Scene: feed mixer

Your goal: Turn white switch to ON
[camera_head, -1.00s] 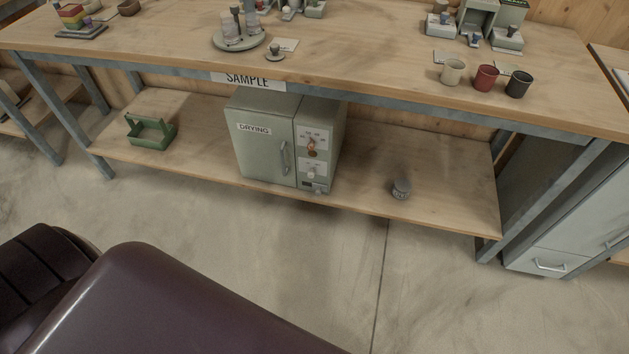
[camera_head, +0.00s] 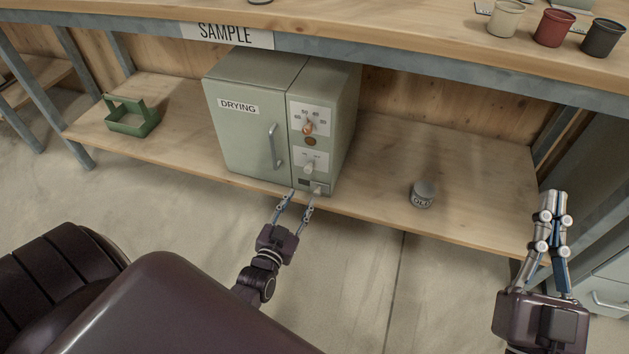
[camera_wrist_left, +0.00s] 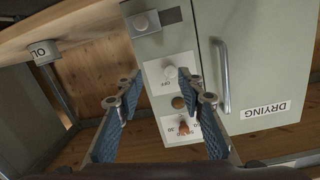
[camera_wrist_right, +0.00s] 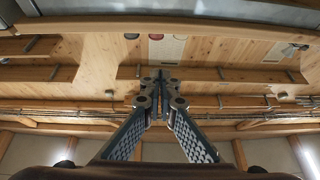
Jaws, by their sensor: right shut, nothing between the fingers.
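The pale green drying oven (camera_head: 250,115) stands on the lower shelf, with a control panel on its right side. A white switch (camera_head: 309,167) sits on a white plate below an orange-brown knob (camera_head: 308,128). In the left wrist view, which shows the oven upside down, the white switch (camera_wrist_left: 169,72) appears between the fingertips, with no contact visible. My left gripper (camera_head: 302,194) is open and empty in front of the lower panel; it also shows in the left wrist view (camera_wrist_left: 157,76). My right gripper (camera_head: 553,194) is shut and empty, pointing up at the right. The switch's setting is not readable.
A grey can (camera_head: 422,195) stands on the shelf right of the oven. A green carrier (camera_head: 132,119) is at the left. The tabletop's front edge (camera_head: 400,72) overhangs the shelf, with several cups above. The oven door handle (camera_head: 274,147) sticks out beside the panel.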

